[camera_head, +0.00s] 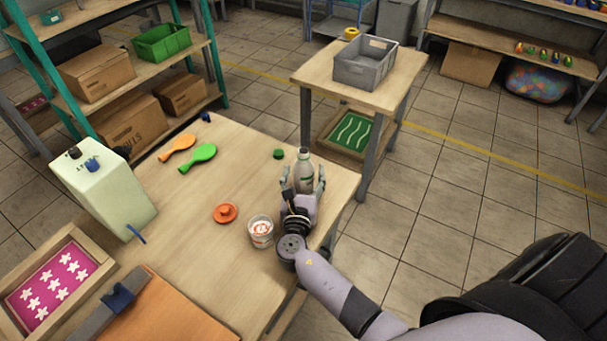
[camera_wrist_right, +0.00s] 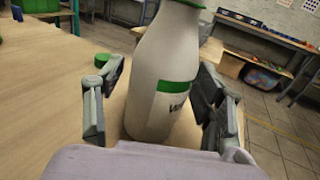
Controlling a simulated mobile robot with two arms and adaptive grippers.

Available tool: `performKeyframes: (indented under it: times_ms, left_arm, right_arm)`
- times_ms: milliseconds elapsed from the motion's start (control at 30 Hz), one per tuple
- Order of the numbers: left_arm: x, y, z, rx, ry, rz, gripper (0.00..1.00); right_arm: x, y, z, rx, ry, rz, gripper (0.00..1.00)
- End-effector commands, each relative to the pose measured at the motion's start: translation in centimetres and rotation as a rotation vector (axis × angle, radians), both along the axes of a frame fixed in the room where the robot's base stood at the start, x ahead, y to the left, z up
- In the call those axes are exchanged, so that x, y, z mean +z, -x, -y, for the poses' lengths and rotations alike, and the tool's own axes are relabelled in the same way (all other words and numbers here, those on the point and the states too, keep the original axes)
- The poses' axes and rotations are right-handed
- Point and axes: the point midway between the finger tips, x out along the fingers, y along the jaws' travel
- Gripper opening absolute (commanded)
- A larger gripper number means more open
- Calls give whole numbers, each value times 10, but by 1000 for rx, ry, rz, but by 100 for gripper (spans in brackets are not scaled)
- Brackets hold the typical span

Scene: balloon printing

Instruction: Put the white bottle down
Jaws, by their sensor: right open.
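The white bottle (camera_head: 304,172) stands upright on the wooden table, near its right edge. In the right wrist view the bottle (camera_wrist_right: 162,85) fills the middle, with a green-banded label; its base appears to rest on the table. My right gripper (camera_head: 303,181) is open, with one finger on each side of the bottle. In the wrist view gaps show beside the fingers (camera_wrist_right: 160,88), though contact on the left side is hard to tell. A green cap (camera_head: 279,153) lies on the table left of the bottle. My left gripper is not in view.
A white tub (camera_head: 260,231) stands close to my right wrist, with an orange lid (camera_head: 225,213) nearby. A side table (camera_head: 318,76) with a grey crate (camera_head: 365,62) stands behind. The table middle is clear.

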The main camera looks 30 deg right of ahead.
Motion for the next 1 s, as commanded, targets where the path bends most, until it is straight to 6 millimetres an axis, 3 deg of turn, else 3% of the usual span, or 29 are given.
performKeyframes:
  times_ms: [267,700,1000]
  left_arm:
    - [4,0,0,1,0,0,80]
    - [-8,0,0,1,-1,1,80]
    - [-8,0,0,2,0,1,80]
  right_arm:
    - [5,1,-1,0,-1,0,64]
    - [2,57,-38,0,-1,0,64]
    - [4,62,-42,1,0,0,64]
